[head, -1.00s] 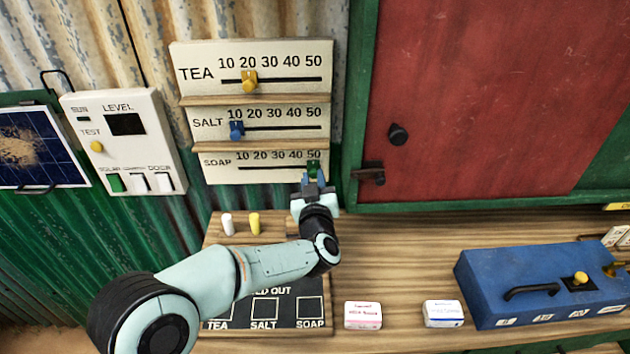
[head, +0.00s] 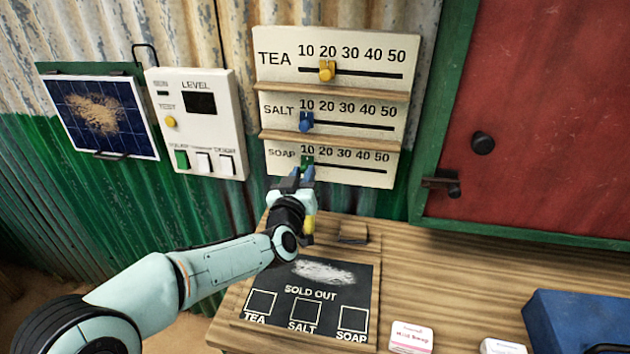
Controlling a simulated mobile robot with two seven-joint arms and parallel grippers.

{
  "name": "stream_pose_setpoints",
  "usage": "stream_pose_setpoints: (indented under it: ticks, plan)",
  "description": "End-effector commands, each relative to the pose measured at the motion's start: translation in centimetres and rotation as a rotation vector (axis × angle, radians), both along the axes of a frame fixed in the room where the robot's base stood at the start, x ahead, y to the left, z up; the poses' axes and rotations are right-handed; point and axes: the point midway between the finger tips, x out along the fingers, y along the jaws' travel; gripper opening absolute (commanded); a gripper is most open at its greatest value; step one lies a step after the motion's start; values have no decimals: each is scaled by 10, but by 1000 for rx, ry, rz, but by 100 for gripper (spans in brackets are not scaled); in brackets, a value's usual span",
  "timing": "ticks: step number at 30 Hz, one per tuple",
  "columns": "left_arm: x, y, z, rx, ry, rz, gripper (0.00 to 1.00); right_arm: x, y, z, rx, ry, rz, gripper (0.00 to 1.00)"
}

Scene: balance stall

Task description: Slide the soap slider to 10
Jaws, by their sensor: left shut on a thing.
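The price board (head: 330,105) on the wall has three rows, for TEA, SALT and SOAP. The green soap slider (head: 307,161) is on the lowest track, directly under the printed 10. My left gripper (head: 297,178) is shut on this slider, with its fingertips covering the slider's lower part. The yellow tea slider (head: 326,70) is at about 20, and the blue salt slider (head: 306,122) is at 10. My right gripper is not in view.
The chalkboard (head: 365,275) lies on the counter below, partly under my left arm. A yellow stick (head: 309,226) shows behind my gripper. The level panel (head: 203,125) and solar panel (head: 100,115) are left; a red door (head: 560,120) is right.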

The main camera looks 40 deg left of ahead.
Motion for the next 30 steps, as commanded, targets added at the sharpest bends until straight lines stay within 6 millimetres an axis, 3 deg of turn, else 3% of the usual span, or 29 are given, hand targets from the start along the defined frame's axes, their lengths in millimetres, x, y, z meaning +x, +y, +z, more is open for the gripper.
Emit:
stream_pose_setpoints:
  ticks: [9, 10, 12, 23, 30]
  plan:
    - [-2, 6, 1, -1, -1, 11, 0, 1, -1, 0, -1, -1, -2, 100]
    - [-2, 6, 1, -1, -1, 12, 34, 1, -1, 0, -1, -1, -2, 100]
    - [-2, 5, 1, -1, -1, 11, 50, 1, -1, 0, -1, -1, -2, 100]
    - [-6, 1, 0, -1, 0, 6, 50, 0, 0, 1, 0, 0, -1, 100]
    - [-43, -16, 2, -2, -2, 6, 50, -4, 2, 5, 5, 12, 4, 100]
